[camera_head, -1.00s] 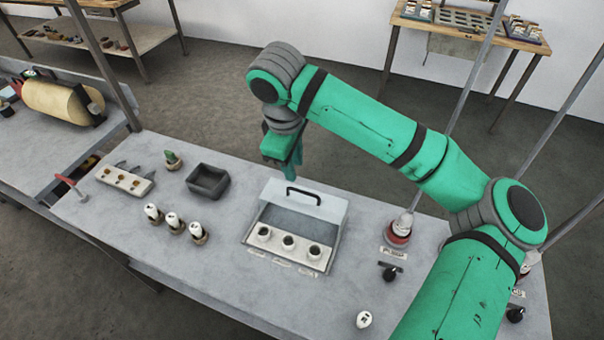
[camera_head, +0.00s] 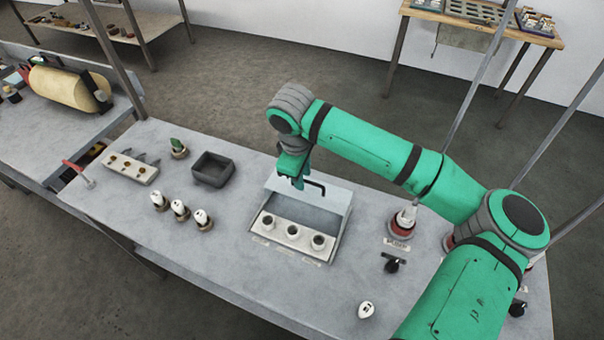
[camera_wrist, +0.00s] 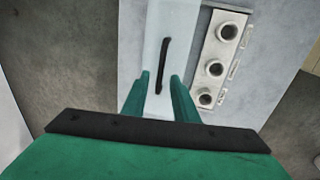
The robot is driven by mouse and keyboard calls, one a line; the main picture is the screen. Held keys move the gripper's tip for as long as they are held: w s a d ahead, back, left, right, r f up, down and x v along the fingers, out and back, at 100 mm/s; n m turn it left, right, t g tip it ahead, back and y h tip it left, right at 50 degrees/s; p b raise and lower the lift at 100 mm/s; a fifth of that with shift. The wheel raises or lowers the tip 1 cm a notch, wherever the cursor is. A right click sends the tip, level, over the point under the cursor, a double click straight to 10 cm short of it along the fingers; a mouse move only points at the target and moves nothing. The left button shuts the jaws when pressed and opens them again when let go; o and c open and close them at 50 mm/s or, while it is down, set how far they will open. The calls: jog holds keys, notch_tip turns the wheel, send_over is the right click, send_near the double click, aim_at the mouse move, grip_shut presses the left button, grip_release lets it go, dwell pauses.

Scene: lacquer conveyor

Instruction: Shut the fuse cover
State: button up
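The fuse box (camera_head: 292,234) sits on the grey table, with several round sockets in a row. Its pale cover (camera_head: 330,196) stands raised at the back, with a dark bar handle (camera_head: 316,187). In the wrist view the cover (camera_wrist: 185,25) and its handle (camera_wrist: 162,65) lie ahead of the fingers, and the sockets (camera_wrist: 214,68) are to the right. My gripper (camera_head: 296,181) is at the left part of the cover near the handle. In the wrist view my gripper (camera_wrist: 160,78) is open, its fingertips apart on either side of the handle's near end. Whether they touch it is unclear.
A red-based lamp (camera_head: 403,220) and a black knob (camera_head: 391,264) are to the right.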

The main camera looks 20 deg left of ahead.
grip_shut()
jog(key=shift+d, duration=0.1)
dwell(1.2)
